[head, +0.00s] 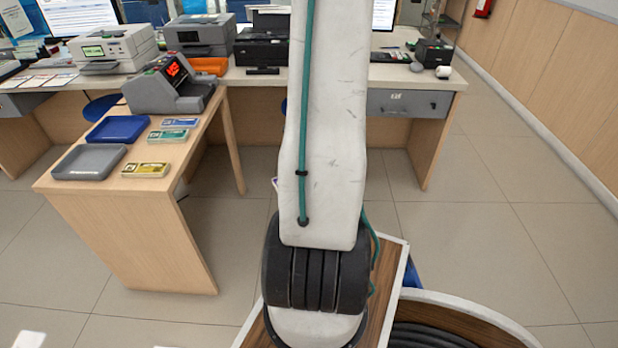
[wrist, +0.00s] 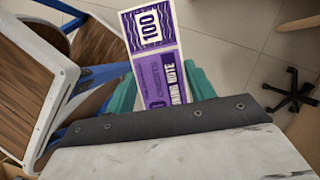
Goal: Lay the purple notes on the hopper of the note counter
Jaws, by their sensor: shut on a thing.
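The purple notes (wrist: 158,72), marked 100, are held between the teal fingers of my gripper (wrist: 160,88) in the wrist view. They stick out beyond the fingertips, over the floor. My gripper is shut on them. The grey note counter (head: 168,88), with a red lit display, stands at the far end of the wooden side table in the head view. Its hopper is too small to make out clearly. In the head view my arm fills the middle and hides my gripper. The counter is to the left of my arm, well apart from it.
The side table (head: 130,197) bears a blue tray (head: 117,129), a grey tray (head: 88,162), and blue notes (head: 179,122), green notes (head: 167,135) and yellow notes (head: 146,170). Printers (head: 112,48) stand on the rear counter. Open floor lies at right.

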